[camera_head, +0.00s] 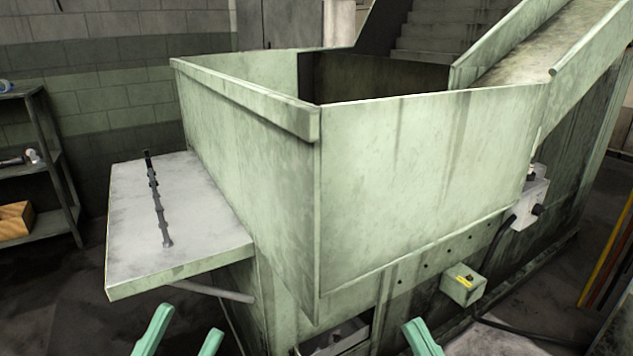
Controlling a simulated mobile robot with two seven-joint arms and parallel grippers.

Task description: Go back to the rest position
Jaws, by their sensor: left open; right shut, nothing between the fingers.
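My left gripper (181,339) is at the bottom left of the head view, its two green fingers spread apart with nothing between them. It is below and in front of the grey side table (185,245). My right gripper (422,338) shows at the bottom, right of centre, in front of the machine's lower body. Its green fingers are together and hold nothing; the rest of it is cut off by the frame edge.
The large pale green bin (420,190) of the machine fills the middle. A dark notched bar (157,200) lies on the side table. A shelf (50,170) stands at the left. A small yellow-labelled box (464,286) and a grey switch box (530,205) are on the machine's front.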

